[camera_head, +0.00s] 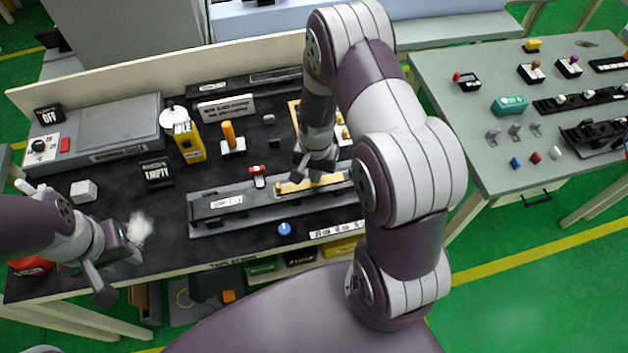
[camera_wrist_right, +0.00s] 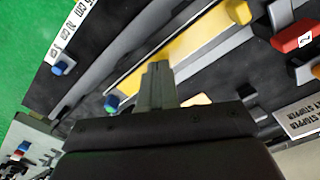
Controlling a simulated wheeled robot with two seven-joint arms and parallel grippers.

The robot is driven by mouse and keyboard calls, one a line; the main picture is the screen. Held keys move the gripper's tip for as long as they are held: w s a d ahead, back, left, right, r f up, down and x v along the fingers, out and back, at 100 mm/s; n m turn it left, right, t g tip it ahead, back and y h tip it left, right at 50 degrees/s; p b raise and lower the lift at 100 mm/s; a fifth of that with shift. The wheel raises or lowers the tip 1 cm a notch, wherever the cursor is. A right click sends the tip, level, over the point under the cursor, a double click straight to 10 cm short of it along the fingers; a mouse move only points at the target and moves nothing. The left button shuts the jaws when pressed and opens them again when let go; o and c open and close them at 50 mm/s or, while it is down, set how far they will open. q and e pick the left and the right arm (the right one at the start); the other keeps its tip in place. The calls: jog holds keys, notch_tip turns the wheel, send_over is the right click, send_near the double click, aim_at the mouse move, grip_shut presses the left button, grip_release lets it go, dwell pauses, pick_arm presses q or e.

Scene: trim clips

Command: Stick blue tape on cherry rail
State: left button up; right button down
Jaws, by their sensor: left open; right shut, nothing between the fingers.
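A grey fixture (camera_head: 222,213) on the black bench mat carries a long yellow strip (camera_head: 292,187), also in the wrist view (camera_wrist_right: 190,42). I cannot tell whether this strip is the cherry rail. No piece of blue tape can be made out. My right gripper (camera_head: 317,172) is over the strip, shut and empty; in the wrist view its closed fingers (camera_wrist_right: 157,82) lie across the strip's near edge, contact unclear. My left gripper (camera_head: 118,266) is open at the bench's front left, beside a white fluffy wad (camera_head: 139,228).
A red clip (camera_head: 258,174) stands behind the fixture, a blue knob (camera_head: 284,229) in front. A grey side table (camera_head: 470,125) at right holds a teal block (camera_head: 509,105) and small coloured parts.

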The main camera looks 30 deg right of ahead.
jog(key=shift+f+b, duration=0.4)
jog(key=shift+f, duration=0.15)
dwell(0.6)
notch_tip(320, 180, up, 7)
jog(key=p, duration=0.6)
dwell(0.3)
